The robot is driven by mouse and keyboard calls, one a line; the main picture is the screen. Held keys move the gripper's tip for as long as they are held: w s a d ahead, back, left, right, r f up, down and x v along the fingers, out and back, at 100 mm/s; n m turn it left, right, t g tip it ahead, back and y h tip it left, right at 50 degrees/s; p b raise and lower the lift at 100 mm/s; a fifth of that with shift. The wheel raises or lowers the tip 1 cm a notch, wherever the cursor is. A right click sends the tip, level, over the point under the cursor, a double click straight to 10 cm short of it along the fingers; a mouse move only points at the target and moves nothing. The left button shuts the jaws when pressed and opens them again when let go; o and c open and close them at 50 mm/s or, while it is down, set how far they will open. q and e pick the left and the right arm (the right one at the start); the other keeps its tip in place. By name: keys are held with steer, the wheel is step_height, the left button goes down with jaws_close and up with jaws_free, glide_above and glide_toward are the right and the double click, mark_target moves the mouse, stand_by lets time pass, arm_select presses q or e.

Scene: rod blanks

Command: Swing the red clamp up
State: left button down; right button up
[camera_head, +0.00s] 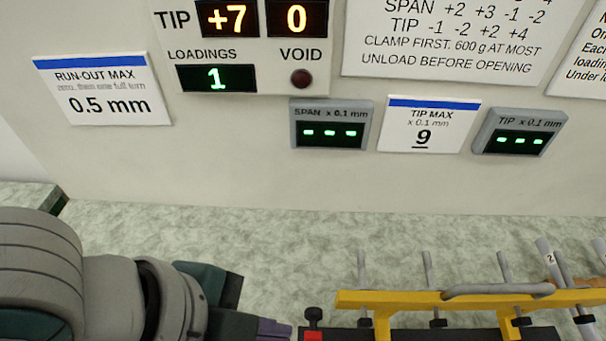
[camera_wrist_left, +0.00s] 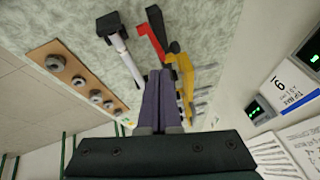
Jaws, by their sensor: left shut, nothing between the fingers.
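The red clamp (camera_head: 314,336) shows at the bottom edge of the head view as a small red part below a black knob (camera_head: 313,315). It sits at the left end of a yellow frame (camera_head: 420,299). In the left wrist view the red clamp (camera_wrist_left: 146,33) is a slim red piece beside a black bar, next to the yellow frame (camera_wrist_left: 186,75). My left gripper (camera_head: 284,330) is just left of the clamp in the head view, partly cut off. Its purple fingers (camera_wrist_left: 163,73) are together and empty, pointing toward the clamp. Contact cannot be told. My right gripper is not seen.
Grey rods (camera_head: 428,268) stand along the yellow frame. A wooden strip (camera_wrist_left: 70,72) with several round metal pieces and a black block (camera_wrist_left: 110,25) with a white rod lie on the mottled bench. The display wall (camera_head: 240,150) rises behind. Bench between frame and wall is clear.

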mark_target(312, 308)
arm_select(q)
steer(key=w+f, duration=0.1)
steer(key=d+f, duration=0.1)
steer(key=f, duration=0.1)
steer(key=w+d+f, duration=0.1)
steer(key=shift+w+f+b, duration=0.15)
steer(key=shift+w+b, duration=0.15)
steer(key=shift+b, duration=0.05)
steer(key=shift+w+d+f, duration=0.15)
steer(key=shift+w+f, duration=0.15)
steer(key=shift+w+d+f+b, duration=0.1)
steer(key=shift+w+f+b, duration=0.45)
steer(key=shift+b, duration=0.25)
steer(key=shift+w, duration=0.35)
steer(key=shift+r, duration=0.15)
